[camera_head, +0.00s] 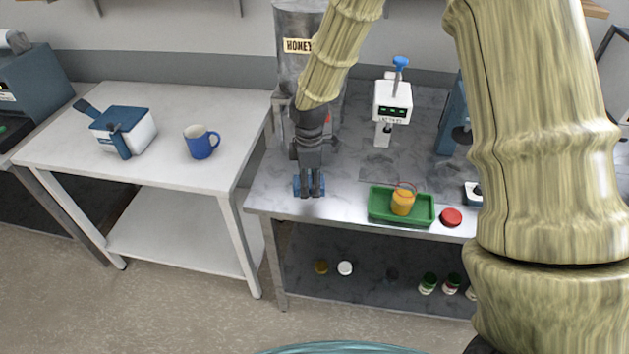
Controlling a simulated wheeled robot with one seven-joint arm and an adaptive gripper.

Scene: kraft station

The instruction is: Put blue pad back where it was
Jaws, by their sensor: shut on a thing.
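My gripper (311,192) points down over the front left part of the marble-topped table (266,194). It is shut on the blue pad (296,186), and blue shows on both sides of the fingers. The fingers hide the middle of the pad. I cannot tell whether the pad touches the table top or is held just above it.
Right of my gripper are a green tray (417,222) with an orange jar (402,201) and a red lid (451,217). Behind stand the honey tank (297,20) and a white device (392,101). The white table (190,109) at left holds a blue mug (201,142) and a blue-white box (137,127).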

